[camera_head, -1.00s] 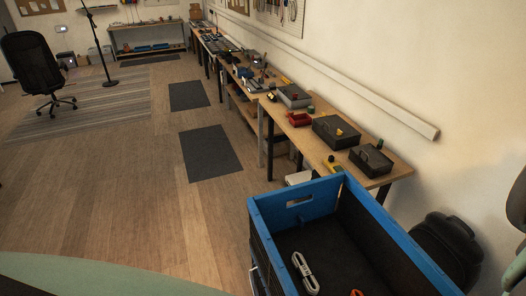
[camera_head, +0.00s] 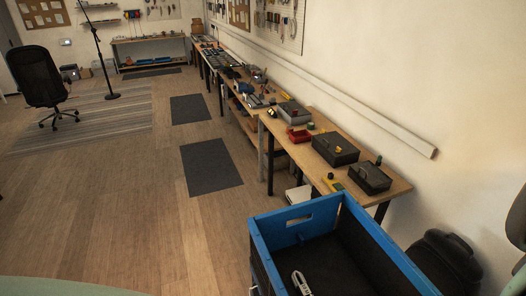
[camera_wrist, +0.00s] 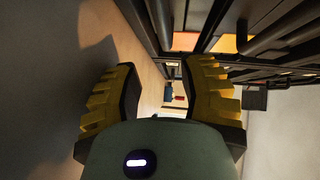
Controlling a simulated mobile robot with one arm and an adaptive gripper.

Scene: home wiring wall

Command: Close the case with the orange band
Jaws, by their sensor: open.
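Several cases stand on the long wooden bench along the right wall. Two dark cases, a larger one (camera_head: 335,149) and a smaller one (camera_head: 370,178), are at its near end; a grey case (camera_head: 294,113) is farther along. All look shut from here, but their lids are too small to be sure. I cannot make out an orange band on any of them. My gripper (camera_wrist: 158,88) shows in the wrist view with its yellow ribbed fingers spread apart and nothing between them. It is not visible in the head view.
A blue-rimmed crate (camera_head: 298,221) is close in front, holding a light cable-like item (camera_head: 301,283). A red bin (camera_head: 300,136) is on the bench (camera_head: 398,187). A dark chair (camera_head: 440,262) is at right. Open floor with dark mats (camera_head: 211,167) lies left of the bench.

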